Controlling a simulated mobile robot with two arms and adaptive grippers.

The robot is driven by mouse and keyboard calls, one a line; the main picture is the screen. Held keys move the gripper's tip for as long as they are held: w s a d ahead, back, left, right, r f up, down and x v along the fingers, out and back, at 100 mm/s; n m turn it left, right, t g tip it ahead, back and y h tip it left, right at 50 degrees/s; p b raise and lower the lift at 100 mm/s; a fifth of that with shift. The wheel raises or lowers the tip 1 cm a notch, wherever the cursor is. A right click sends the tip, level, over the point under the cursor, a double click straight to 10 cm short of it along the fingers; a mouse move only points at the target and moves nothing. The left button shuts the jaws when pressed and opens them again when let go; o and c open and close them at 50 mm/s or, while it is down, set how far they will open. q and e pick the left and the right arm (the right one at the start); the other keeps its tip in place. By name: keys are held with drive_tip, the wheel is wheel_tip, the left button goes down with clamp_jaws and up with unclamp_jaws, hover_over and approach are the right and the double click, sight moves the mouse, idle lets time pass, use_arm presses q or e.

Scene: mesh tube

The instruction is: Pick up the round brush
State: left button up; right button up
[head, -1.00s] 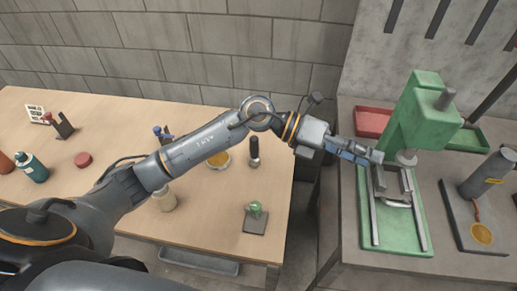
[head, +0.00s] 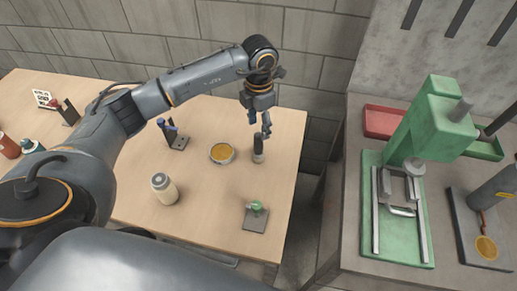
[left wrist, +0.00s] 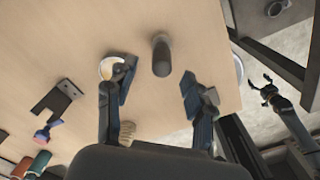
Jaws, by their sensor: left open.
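A dark upright cylinder (head: 258,156), which I take for the round brush, stands on the wooden table (head: 225,225) near its right back part. It also shows in the left wrist view (left wrist: 161,55), upright; its lower end is hard to make out. My left gripper (head: 266,128) points down just above it in the head view. In the left wrist view the fingers (left wrist: 158,88) are spread, with the cylinder past the tips and nothing held. My right gripper (left wrist: 266,92) shows at the right of the left wrist view, its fingers apart and empty, beyond the table edge.
A dish with yellow contents (head: 222,153) stands close left of the cylinder. A blue tool on a stand (head: 174,134), a cream jar (head: 164,188) and a green item on a dark plate (head: 256,212) stand around. A green press (head: 435,125) stands on the right bench.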

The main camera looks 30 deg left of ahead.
sight(258, 141)
use_arm(q)
drive_tip(key=shift+f, duration=0.85)
drive_tip(key=f+p, duration=0.1)
drive_tip(key=f, duration=0.2)
drive_tip(key=f+p, duration=0.1)
drive_tip(key=f, duration=0.1)
drive_tip(key=shift+s+p, duration=0.3)
drive_tip(key=shift+w+f, duration=0.1)
drive_tip(key=shift+f, duration=0.1)
clamp_jaws()
